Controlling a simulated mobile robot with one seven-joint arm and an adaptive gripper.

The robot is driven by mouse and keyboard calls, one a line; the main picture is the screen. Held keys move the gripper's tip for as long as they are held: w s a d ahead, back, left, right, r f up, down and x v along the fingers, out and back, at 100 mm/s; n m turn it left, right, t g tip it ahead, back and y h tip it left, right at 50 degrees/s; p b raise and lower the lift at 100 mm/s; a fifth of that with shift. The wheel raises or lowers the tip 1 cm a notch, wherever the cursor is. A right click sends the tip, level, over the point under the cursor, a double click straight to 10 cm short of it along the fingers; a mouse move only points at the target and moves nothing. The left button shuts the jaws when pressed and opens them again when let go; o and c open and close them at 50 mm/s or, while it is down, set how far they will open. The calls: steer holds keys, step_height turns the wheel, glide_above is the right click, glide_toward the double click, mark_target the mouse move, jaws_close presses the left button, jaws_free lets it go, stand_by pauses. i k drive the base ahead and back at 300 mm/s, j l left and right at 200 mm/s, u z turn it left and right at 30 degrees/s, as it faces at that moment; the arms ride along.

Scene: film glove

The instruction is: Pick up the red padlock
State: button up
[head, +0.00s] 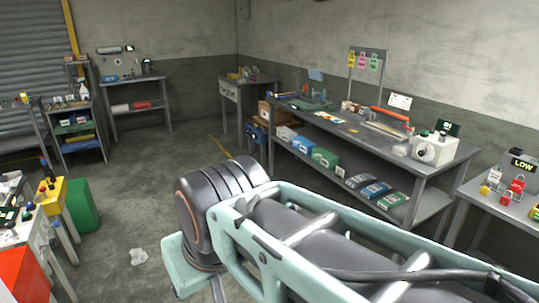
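Small red padlock-like shapes stand on the grey table (475,192) at the right edge of the head view. One red padlock (517,185) is farther back, and a smaller red item (505,198), perhaps another padlock, is just in front of it. Yellow lock-like items (485,190) are beside them. My arm crosses the lower middle and right of the view, in front of and to the left of these items. My gripper's fingers do not show, so I cannot see whether they hold anything.
A cluttered table (30,232) and a green bin (82,205) are at left. The middle floor is mostly open, with crumpled litter (139,257).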

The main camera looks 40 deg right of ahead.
mark_target(504, 200)
steer(key=z, duration=2.95)
steer(key=i+z, duration=0.15)
steer(key=i, duration=0.45)
steer(key=i+j+z, duration=0.15)
steer(key=i, duration=0.45)
steer(key=i+j+z, duration=0.15)
steer(key=i, duration=0.4)
steer(key=i+j+z, duration=0.25)
steer(key=i, duration=0.15)
steer(key=i+j+z, duration=0.1)
steer(key=i+z, duration=0.2)
steer(key=i+j+u, duration=0.25)
steer(key=i, duration=0.15)
steer(key=l, duration=0.05)
